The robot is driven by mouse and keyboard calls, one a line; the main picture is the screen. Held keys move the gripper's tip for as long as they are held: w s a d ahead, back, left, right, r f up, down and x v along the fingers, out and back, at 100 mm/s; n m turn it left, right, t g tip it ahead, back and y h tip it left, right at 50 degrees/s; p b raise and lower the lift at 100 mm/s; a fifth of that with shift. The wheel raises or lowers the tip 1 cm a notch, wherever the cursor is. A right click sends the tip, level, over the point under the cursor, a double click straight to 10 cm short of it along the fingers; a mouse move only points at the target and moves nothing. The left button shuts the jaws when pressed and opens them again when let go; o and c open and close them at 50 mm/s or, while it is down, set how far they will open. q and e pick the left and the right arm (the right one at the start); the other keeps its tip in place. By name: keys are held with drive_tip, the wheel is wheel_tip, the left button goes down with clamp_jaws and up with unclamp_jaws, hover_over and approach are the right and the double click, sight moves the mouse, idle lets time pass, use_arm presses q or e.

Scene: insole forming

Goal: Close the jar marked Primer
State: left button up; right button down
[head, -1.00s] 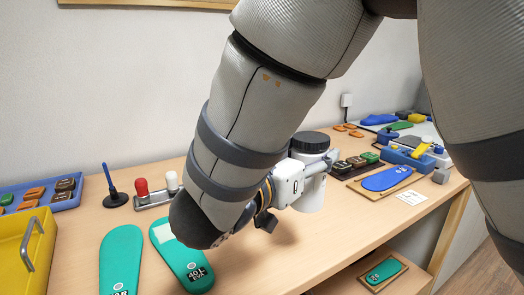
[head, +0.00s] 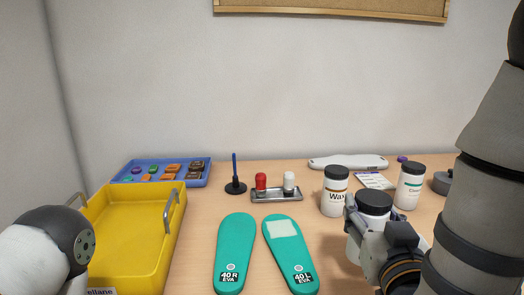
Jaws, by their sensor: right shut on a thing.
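A white jar with a black top (head: 374,201) stands at the right front of the table; its top looks like a lid resting on it. My right gripper (head: 368,230) is shut on this jar, around its body. The gripper hides most of the jar, and no label on it can be read, so I cannot tell if it is the Primer jar. A jar marked Wax (head: 335,192), with a black lid on, stands just behind it to the left. Another lidded white jar (head: 410,186) stands behind it to the right; its label is too small to read surely. My left gripper is out of view.
Two green insoles (head: 235,252) lie at the front middle. A yellow bin (head: 138,272) and a blue tray (head: 196,183) are at the left. A black stand (head: 235,187) and a metal holder (head: 276,196) with red and white pieces stand behind the insoles. A grey round thing (head: 442,184) is at the far right.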

drive_tip(key=shift+s+a+f+n+y, duration=0.4)
drive_tip(key=shift+a+f+n+y, duration=0.25)
drive_tip(key=shift+y, duration=0.25)
drive_tip(key=shift+a+r, duration=0.1)
drive_tip(key=s+a, duration=0.7)
drive_tip(key=a, duration=0.5)
drive_tip(key=shift+a, duration=0.35)
